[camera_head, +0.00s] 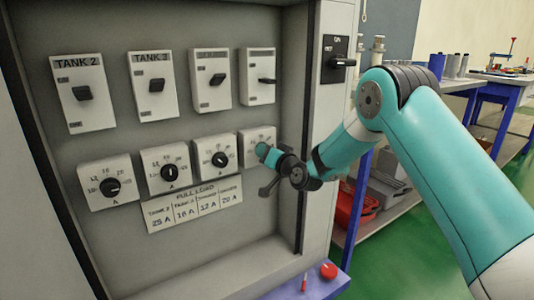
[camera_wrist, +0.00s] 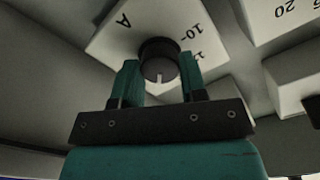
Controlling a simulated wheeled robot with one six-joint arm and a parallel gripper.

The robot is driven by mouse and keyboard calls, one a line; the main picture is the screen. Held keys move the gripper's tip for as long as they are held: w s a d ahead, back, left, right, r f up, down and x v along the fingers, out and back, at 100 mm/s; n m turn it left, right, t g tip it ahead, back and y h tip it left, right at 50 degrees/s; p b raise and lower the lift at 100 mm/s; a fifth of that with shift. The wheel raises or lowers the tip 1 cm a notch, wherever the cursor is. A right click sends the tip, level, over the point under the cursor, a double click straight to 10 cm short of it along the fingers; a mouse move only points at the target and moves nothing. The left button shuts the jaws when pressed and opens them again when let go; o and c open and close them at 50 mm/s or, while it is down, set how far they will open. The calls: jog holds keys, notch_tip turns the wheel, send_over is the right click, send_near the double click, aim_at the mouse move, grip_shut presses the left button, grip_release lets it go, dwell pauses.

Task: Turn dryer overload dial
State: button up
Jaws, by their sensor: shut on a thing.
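A row of white overload dial boxes with black knobs sits low in the grey cabinet. My gripper (camera_head: 268,160) is at the rightmost box (camera_head: 255,135) and hides its knob in the head view. In the wrist view the jaws (camera_wrist: 158,76) are shut on that black dial knob (camera_wrist: 158,58), one finger on each side. A pale pointer mark on the knob points toward the gripper. The box's scale shows upside down, with "A" and "10" readable. The dryer label is too blurred to read.
Other dials (camera_head: 219,159) (camera_head: 169,171) (camera_head: 112,187) stand to the left. A "FULL LOAD" plate (camera_head: 192,205) lists several amp values below. Switches (camera_head: 156,85) line the row above. The cabinet's right frame (camera_head: 315,225) and a main switch (camera_head: 338,60) are close to my arm.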

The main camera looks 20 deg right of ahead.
jog(key=o, duration=0.9)
jog(key=shift+o, duration=0.2)
jog(key=b+v, duration=0.6)
jog(key=v, duration=1.1)
jog(key=shift+s, duration=0.25)
